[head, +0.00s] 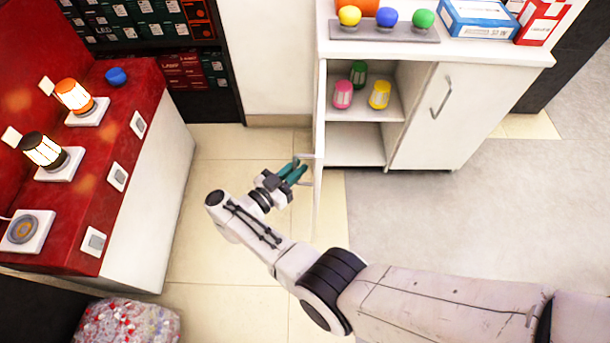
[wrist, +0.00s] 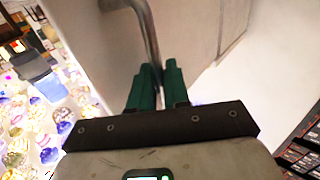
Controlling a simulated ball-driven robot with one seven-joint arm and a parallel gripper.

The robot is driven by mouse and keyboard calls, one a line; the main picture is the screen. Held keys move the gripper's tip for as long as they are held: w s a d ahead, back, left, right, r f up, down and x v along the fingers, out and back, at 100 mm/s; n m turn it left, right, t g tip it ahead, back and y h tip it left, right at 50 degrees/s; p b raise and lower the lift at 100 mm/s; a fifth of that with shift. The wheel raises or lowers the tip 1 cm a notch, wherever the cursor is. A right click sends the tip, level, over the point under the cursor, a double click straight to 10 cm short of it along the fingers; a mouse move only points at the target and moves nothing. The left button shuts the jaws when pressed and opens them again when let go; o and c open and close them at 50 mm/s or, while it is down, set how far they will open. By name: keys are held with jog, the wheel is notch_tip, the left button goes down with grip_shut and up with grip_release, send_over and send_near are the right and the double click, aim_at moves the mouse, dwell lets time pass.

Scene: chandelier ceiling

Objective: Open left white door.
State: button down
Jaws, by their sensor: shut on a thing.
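The left white door (head: 320,110) of the white cabinet (head: 445,52) stands swung open, seen nearly edge-on in the head view. My gripper (head: 301,169), with teal fingers, is at the outer face of this door. In the wrist view my gripper (wrist: 158,84) is shut on the door's grey bar handle (wrist: 146,32), with the fingers on both sides of the bar. The opened compartment shows a pink, a yellow and a green lantern-like item (head: 343,95) on its upper shelf. The lower shelf (head: 355,146) looks empty.
The cabinet's right door (head: 430,115) is closed. Coloured balls on a tray (head: 385,33) and boxes stand on top. A red counter (head: 120,120) with lamps stands at left. Tiled floor (head: 222,165) between is clear; a speckled pouf (head: 128,322) sits at lower left.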

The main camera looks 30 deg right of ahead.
jog(key=shift+w+a+b, duration=0.55)
jog(key=shift+w+a, duration=0.1)
jog(key=shift+w, duration=0.2)
jog(key=shift+w+a+b, duration=0.5)
jog(key=shift+w+a, duration=0.15)
jog(key=shift+w, duration=0.2)
jog(key=c, duration=1.3)
grip_release()
jog(key=b+v, duration=0.2)
jog(key=v, duration=0.8)
jog(key=shift+s+a, duration=0.1)
jog(key=shift+a, duration=0.25)
